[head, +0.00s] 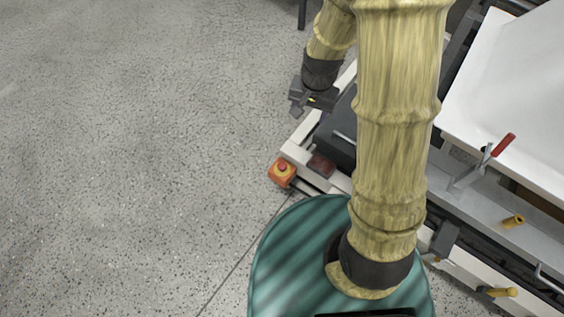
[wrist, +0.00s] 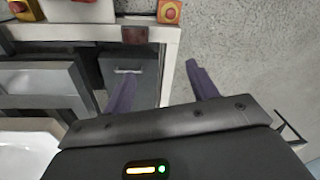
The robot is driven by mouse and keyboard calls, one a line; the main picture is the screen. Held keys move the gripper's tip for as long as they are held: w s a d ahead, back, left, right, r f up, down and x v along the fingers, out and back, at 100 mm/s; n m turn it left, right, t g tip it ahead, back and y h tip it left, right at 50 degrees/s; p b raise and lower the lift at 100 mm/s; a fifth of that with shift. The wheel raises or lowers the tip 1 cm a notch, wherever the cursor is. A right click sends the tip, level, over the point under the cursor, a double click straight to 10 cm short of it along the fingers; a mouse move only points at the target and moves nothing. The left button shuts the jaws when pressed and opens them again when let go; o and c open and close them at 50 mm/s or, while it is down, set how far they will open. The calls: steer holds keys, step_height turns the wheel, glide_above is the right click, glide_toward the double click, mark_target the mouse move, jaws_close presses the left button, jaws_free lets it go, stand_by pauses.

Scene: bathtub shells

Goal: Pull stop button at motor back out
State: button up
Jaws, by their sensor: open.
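A stop button with a red cap on an orange-yellow box (head: 282,171) sits at the near left corner of the machine frame. It also shows at the top of the wrist view (wrist: 168,12). A second, similar red button on a yellow box (wrist: 25,9) is cut by the top left of the wrist view. I cannot tell which one is at the motor, or whether either cap is pressed in. My gripper (wrist: 145,76) is open and empty, its two purple-grey fingers apart. In the head view my gripper (head: 312,97) is beyond the corner button, apart from it.
A dark red block (head: 321,165) is beside the corner button on the white frame. A dark grey box with a handle (wrist: 128,72) lies below the fingers. A white tub shell (head: 515,80) and a red-handled clamp (head: 503,145) are at right. The speckled floor at left is clear.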

mark_target(282, 165)
steer(key=w+a+f+m+b, duration=0.1)
steer(key=f+b, duration=0.4)
steer(key=f, duration=0.5)
steer(key=w+a+f+m+b, duration=0.1)
steer(key=a+f+b, duration=0.2)
steer(key=f+b, duration=0.3)
steer(key=w+a+f+m+g+b, duration=0.1)
steer(key=f+b, duration=0.4)
steer(key=f, duration=0.9)
steer(key=shift+w+a+f+h+b, duration=0.15)
steer(key=shift+w+a+b, duration=0.05)
steer(key=shift+a, duration=0.25)
steer(key=shift+w+a+f+h+b, duration=0.15)
steer(key=shift+w+a, duration=0.05)
steer(key=shift+a, duration=0.25)
steer(key=shift+r, duration=0.15)
step_height(282, 165, down, 6)
steer(key=b, duration=0.5)
steer(key=shift+r+b, duration=0.1)
steer(key=shift+b, duration=0.25)
steer(key=shift+f+b, duration=0.4)
steer(key=shift+f, duration=0.75)
steer(key=shift+p, duration=0.65)
